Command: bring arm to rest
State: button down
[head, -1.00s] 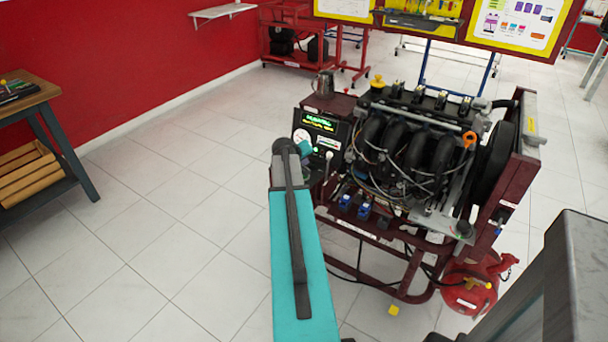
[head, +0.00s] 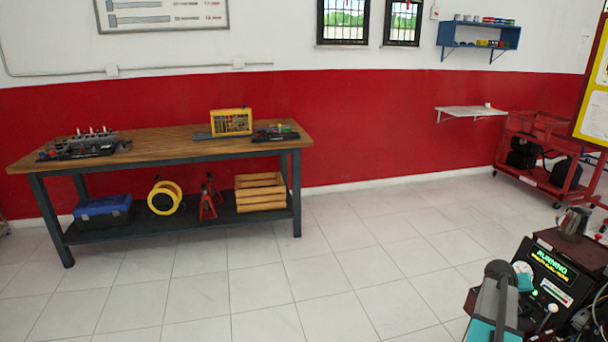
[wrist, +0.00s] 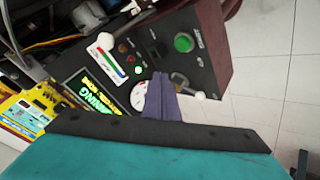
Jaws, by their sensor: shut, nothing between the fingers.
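My gripper (wrist: 160,98) shows in the wrist view as dark fingers held together, shut and empty. It points at the engine trainer's control panel (wrist: 140,75), and the panel is partly hidden behind the fingers. I cannot tell how far the fingertips are from the panel. In the head view my teal and grey arm (head: 492,305) is at the lower right, beside the control panel (head: 548,280) with its green lit display. The gripper itself is not clear there.
A wooden workbench (head: 170,145) with engine parts on top stands along the red wall. A metal jug (head: 573,224) sits on the trainer. A red wheeled rack (head: 535,160) and a white wall shelf (head: 470,112) are at the right. The tiled floor (head: 330,270) between is clear.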

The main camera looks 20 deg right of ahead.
jog(key=w+a+f+n+y, duration=0.1)
jog(key=w+a+f+n, duration=0.1)
jog(key=w+a+f, duration=0.6)
jog(key=w+a+f+n+y, duration=0.1)
jog(key=w+a+f, duration=0.35)
jog(key=a, duration=0.65)
jog(key=s+a+f+n+y, duration=0.1)
jog(key=a+f+n, duration=0.1)
jog(key=a+f, duration=0.7)
jog(key=s+a+f+n+y, duration=0.15)
jog(key=a+f, duration=0.35)
jog(key=a, duration=0.7)
jog(key=s+a+f+g+y, duration=0.1)
jog(key=s+a+f, duration=0.25)
jog(key=a, duration=0.25)
jog(key=s+a+f+n+g+y, duration=0.1)
jog(key=s+a+f, duration=0.2)
jog(key=s+a, duration=0.25)
jog(key=s+a+f+g, duration=0.1)
jog(key=s+a+f, duration=0.2)
jog(key=a, duration=0.4)
jog(key=s+a+g+y, duration=0.1)
jog(key=s+a, duration=0.3)
jog(key=s, duration=0.5)
jog(key=s+a+g+y, duration=0.1)
jog(key=s+a+g, duration=0.2)
jog(key=s, duration=0.6)
jog(key=a+m, duration=0.1)
jog(key=a, duration=0.1)
jog(key=shift+a, duration=0.3)
